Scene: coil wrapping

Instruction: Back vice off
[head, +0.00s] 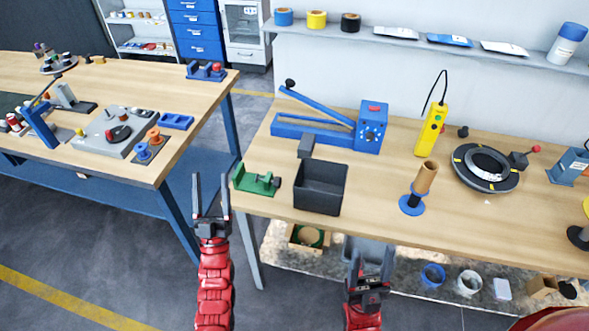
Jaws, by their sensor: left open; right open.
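A small green vice (252,179) sits at the left end of the right workbench, with a dark knob on its right side. It is too small to tell how far its jaws are apart or whether they hold anything. A blue vice-like tool (206,71) with a red part stands at the far right corner of the left bench. My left gripper (211,196) is open and empty, in front of the bench edge, left of and below the green vice in the picture. My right gripper (371,264) is open and empty, in front of the bench below the black bin.
A black bin (320,188) stands just right of the green vice, with a grey block (306,145) behind it. A blue lever tool (335,128), yellow pendant (432,127), cardboard tube (425,177) and black coil (486,167) stand further right. A gap separates the benches.

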